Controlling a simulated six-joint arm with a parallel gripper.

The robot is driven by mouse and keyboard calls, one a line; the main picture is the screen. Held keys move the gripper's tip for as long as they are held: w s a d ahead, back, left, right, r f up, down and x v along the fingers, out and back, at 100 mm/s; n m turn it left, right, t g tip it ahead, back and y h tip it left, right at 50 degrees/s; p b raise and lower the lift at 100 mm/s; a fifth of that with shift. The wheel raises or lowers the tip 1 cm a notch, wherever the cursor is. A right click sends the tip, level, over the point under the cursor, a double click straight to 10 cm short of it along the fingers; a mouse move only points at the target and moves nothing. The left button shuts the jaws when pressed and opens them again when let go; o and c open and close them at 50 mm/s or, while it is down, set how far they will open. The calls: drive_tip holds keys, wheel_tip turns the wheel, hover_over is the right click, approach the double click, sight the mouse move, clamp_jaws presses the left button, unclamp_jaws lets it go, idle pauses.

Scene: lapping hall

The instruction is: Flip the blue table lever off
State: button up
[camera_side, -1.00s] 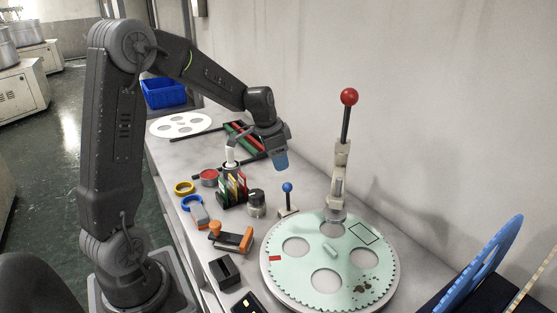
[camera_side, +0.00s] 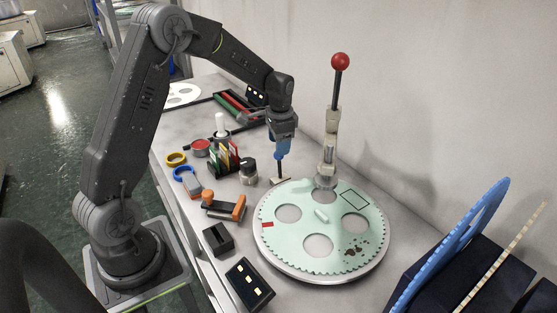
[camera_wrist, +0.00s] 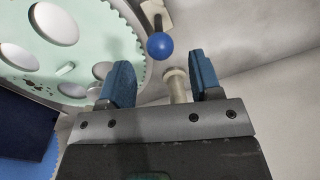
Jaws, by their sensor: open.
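The blue table lever (camera_side: 280,168) stands on the table just behind the round mint plate, with a dark rod on a small pale base. Its blue ball (camera_wrist: 160,46) shows in the wrist view, between and slightly beyond the lines of my two blue fingertips. My gripper (camera_side: 281,146) is open and points down right over the lever's top; in the wrist view my gripper (camera_wrist: 160,66) has a clear gap on both sides of the ball. In the side view the fingers partly merge with the ball, so contact cannot be told.
The mint plate (camera_side: 320,242) lies in front of the lever. A tall red-knobbed lever (camera_side: 340,62) rises close to its right. A dark knob (camera_side: 248,170), a card rack (camera_side: 224,160) and an orange-handled tool (camera_side: 224,205) stand to the left. A wall is behind.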

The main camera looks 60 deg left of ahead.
sight(278, 160)
drive_tip(key=f, duration=0.6)
drive_tip(key=shift+a+f, duration=0.25)
drive_tip(key=shift+f, duration=0.15)
drive_tip(key=shift+c, duration=0.4)
clamp_jaws()
